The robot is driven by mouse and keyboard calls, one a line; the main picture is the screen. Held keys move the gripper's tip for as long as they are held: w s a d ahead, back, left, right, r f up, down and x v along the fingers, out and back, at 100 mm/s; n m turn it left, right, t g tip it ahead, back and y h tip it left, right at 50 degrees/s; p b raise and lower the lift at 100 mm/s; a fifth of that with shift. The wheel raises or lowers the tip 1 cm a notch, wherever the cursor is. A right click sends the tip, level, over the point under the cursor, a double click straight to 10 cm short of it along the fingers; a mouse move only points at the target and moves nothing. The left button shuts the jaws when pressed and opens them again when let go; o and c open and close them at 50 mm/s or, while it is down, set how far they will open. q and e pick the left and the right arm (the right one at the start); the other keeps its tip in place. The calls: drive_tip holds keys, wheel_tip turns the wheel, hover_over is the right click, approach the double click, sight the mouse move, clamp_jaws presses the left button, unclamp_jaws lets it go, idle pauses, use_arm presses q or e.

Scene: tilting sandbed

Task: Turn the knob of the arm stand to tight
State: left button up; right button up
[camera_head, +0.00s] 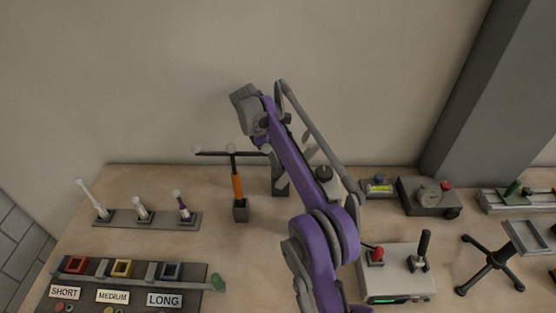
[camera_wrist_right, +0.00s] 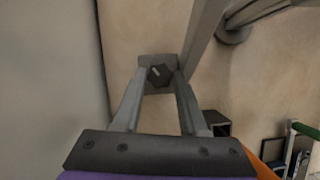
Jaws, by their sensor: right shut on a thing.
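The knob (camera_wrist_right: 158,75) of the arm stand is a small dark, faceted knob with a short light mark on its face, seen in the right wrist view. My right gripper (camera_wrist_right: 159,83) is shut on it, with one finger on each side. A grey beam (camera_wrist_right: 205,32) rises just to the right of the knob. In the head view my purple right arm hides the knob; a grey post (camera_head: 280,178), seemingly of the arm stand, stands at the back beside the arm. I cannot read the knob's setting. My left gripper is not in view.
An orange-handled tool (camera_head: 237,187) stands in a dark block left of the post. A rack of white-tipped rods (camera_head: 150,220) and a labelled tray (camera_head: 205,275) lie to the left. A control box (camera_head: 398,285) and a grey device (camera_head: 428,197) stand to the right.

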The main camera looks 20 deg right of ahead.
clamp_jaws()
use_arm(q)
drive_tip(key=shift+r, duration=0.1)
use_arm(e)
drive_tip(key=shift+r+m+p, duration=0.15)
drive_tip(key=shift+m+p, duration=0.45)
drive_tip(key=shift+p, duration=0.15)
drive_tip(key=m+p, duration=0.1)
drive_tip(key=m+g+y+p, duration=0.1)
drive_tip(key=m+p, duration=0.1)
drive_tip(key=shift+w+d+r+m+p, duration=0.1)
drive_tip(key=shift+w+m+p, duration=0.2)
drive_tip(key=shift+m, duration=0.1)
drive_tip(key=shift+d+m+g+y+p, duration=0.1)
drive_tip(key=shift+m+g+y+p, duration=0.4)
drive_tip(key=shift+m, duration=0.6)
use_arm(q)
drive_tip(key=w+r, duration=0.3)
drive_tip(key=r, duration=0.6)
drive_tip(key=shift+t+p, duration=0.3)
drive_tip(key=shift+p, duration=0.1)
use_arm(e)
drive_tip(key=shift+f+m+y, duration=0.2)
drive_tip(key=shift+m+y, duration=0.2)
drive_tip(key=shift+m, duration=0.6)
